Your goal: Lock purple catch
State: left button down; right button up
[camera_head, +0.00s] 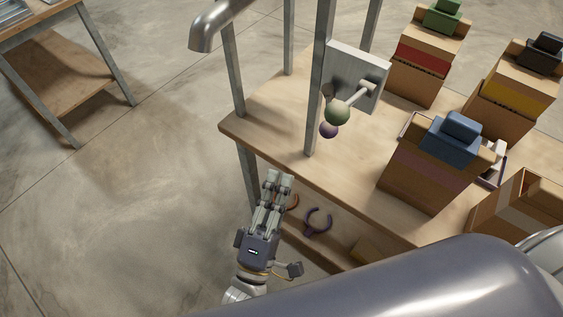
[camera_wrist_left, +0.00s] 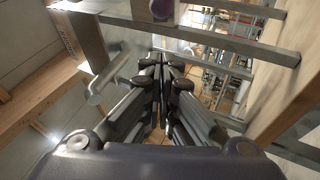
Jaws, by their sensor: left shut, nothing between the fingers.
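A purple ring-shaped piece (camera_head: 318,221), open at the top, shows below the table's front edge. I cannot tell which purple piece is the catch. A purple ball also shows at the top of the left wrist view (camera_wrist_left: 162,9). My left gripper (camera_head: 279,178) is shut and empty, in front of the table edge, left of the purple ring and below the knobs. It hides part of an orange piece (camera_head: 292,200). My right gripper is out of view.
The wooden table (camera_head: 282,112) carries several boxes with coloured blocks, including a blue one (camera_head: 451,139), at the right. Metal posts (camera_head: 318,90) rise near its left end. A metal spout (camera_head: 203,34) hangs at upper left. Open floor lies left of the table.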

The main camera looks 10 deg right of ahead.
pick_arm(q)
jog(key=shift+v, duration=1.15)
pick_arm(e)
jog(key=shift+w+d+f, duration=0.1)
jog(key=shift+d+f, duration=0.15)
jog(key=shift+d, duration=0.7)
pick_arm(q)
jog(key=shift+a, duration=0.1)
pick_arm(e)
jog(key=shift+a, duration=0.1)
